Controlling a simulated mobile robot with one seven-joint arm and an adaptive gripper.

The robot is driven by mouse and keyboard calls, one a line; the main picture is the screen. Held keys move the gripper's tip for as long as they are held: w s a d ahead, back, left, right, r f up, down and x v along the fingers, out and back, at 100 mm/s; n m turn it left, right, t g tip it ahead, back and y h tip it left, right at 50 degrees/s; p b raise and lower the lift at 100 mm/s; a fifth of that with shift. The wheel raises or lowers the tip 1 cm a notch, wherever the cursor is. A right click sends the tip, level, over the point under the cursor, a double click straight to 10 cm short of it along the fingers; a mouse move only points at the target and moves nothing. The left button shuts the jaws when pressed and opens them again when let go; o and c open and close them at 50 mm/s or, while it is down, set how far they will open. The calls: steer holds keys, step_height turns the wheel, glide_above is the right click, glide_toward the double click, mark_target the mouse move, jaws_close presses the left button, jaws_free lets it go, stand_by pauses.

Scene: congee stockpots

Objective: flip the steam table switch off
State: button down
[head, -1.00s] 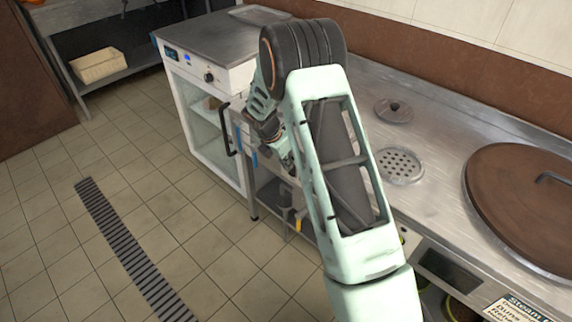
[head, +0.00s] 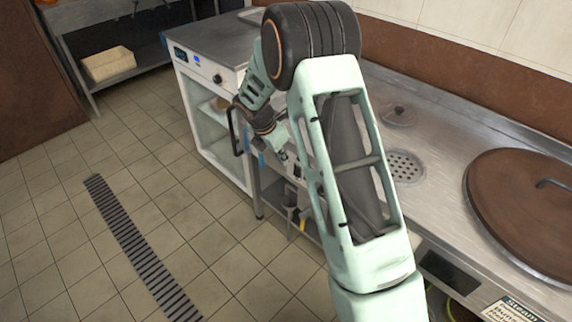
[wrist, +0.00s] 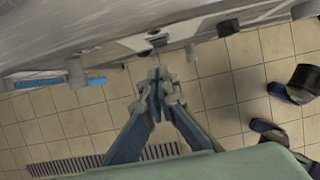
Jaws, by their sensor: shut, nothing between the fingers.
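The steam table is the long steel counter (head: 440,130) on the right in the head view. In the wrist view its front face fills the top, with a pale plate (wrist: 138,42) bearing a small dark fitting (wrist: 157,40) that looks like the switch; its position cannot be read. My gripper (wrist: 158,80) is shut and empty, its fingertips pointing at the counter front, just below the plate in the picture. I see a gap between them in the picture, but cannot judge the depth.
Knobs or stubs jut from the front on both sides, a grey one (wrist: 77,72) and a dark one (wrist: 228,27). A white glass-fronted cabinet (head: 217,78) stands at the left end. A brown lid (head: 520,195) lies on the counter. The tiled floor (head: 60,240) is clear.

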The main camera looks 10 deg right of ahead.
steer(key=v, duration=0.5)
steer(key=shift+w+d+r, duration=0.2)
steer(key=shift+w+d, duration=0.15)
steer(key=shift+d, duration=0.05)
